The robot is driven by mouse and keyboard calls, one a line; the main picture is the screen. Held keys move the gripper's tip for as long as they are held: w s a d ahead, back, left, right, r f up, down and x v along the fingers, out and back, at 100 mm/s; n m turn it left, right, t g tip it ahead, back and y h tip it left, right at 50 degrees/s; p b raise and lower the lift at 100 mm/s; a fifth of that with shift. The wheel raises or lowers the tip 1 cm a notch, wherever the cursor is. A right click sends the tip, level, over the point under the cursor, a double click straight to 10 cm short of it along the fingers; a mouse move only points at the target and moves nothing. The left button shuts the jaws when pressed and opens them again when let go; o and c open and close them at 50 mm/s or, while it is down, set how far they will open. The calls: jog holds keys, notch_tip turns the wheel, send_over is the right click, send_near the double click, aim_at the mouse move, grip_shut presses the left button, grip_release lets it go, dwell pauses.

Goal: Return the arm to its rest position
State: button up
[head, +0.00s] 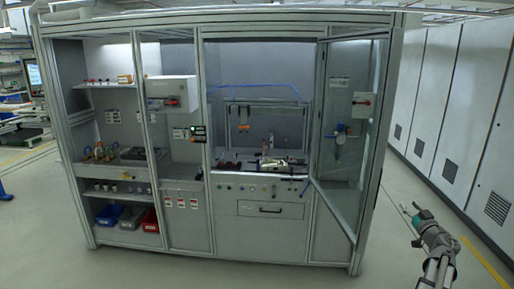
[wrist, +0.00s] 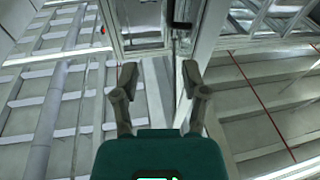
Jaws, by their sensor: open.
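My gripper (head: 408,211) shows at the lower right of the head view, with its teal body on the grey end of my arm. It is in the open floor to the right of the cabinet, apart from the open glass door. In the wrist view my gripper (wrist: 160,75) has its two grey fingers spread apart, with nothing between them. Behind the fingers the wrist view shows pale beams and panels and part of a metal frame.
A large framed cabinet (head: 222,150) fills the middle of the head view. Its glass door (head: 345,150) stands open on the right. Tall grey lockers (head: 440,90) line the right side. Red and blue bins (head: 108,215) sit low on the left. The floor in front is clear.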

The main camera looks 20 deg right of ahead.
jog(key=w+a+m+g+h, duration=0.1)
jog(key=w+a+m+h, duration=0.25)
jog(key=w, duration=0.25)
jog(key=m+g+h, duration=0.2)
jog(key=m+g, duration=0.1)
jog(key=g, duration=0.3)
send_near(368, 201)
jog(key=w+a+f, duration=0.3)
jog(key=w+a, duration=0.1)
jog(key=w, duration=0.3)
jog(key=a+f+n+g+y, duration=0.1)
jog(key=a+f+g+y, duration=0.3)
jog(key=a, duration=0.6)
jog(key=s+a+f+n+g+y, duration=0.2)
jog(key=s+a+f, duration=0.1)
jog(key=a, duration=0.9)
jog(key=s+a+f+n+g+y, duration=0.3)
jog(key=s+a+f, duration=0.1)
jog(key=a, duration=0.8)
jog(key=s+a+f+n+g+y, duration=0.2)
jog(key=s+a+f+n, duration=0.1)
jog(key=a, duration=0.9)
jog(key=shift+s+a+f+g, duration=0.3)
jog(key=shift+s+f, duration=0.3)
jog(key=shift+f, duration=0.05)
jog(key=shift+y, duration=0.25)
